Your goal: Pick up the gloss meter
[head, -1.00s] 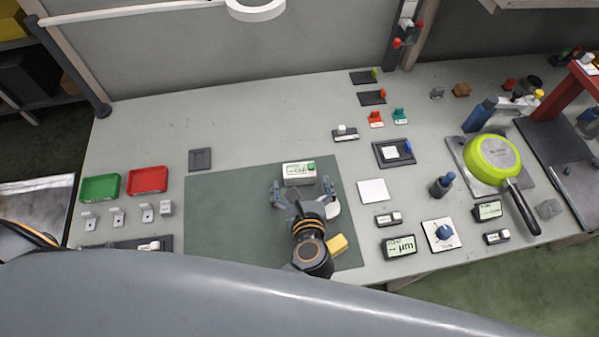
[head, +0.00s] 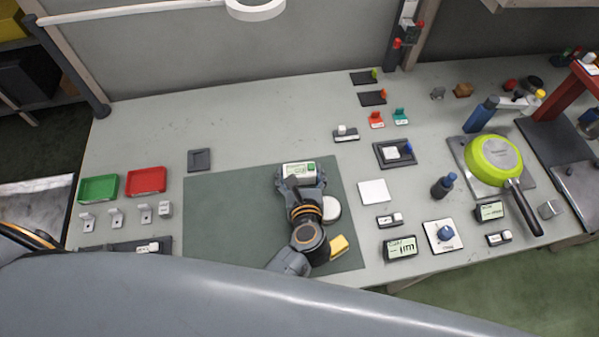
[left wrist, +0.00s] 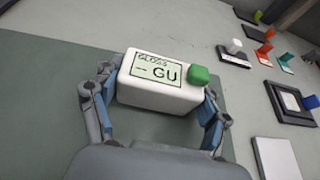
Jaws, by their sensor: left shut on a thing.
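The gloss meter (head: 298,170) is a small white box with a display and a green button, on the far part of the dark green mat (head: 230,215). In the left wrist view the gloss meter (left wrist: 150,88) shows "GLOSS" and "-- GU" on its screen. My left gripper (head: 300,178) is around it, one finger on each side. In the left wrist view the left gripper (left wrist: 157,105) is shut on its two short sides. I cannot tell whether the meter is touching the mat. My right gripper is not in view.
A white round thing (head: 331,209) and a yellow block (head: 338,246) lie beside my left arm on the mat. Green (head: 99,188) and red (head: 147,180) trays stand at the left. A green pan (head: 493,158) and several small instruments fill the right. The mat's left half is clear.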

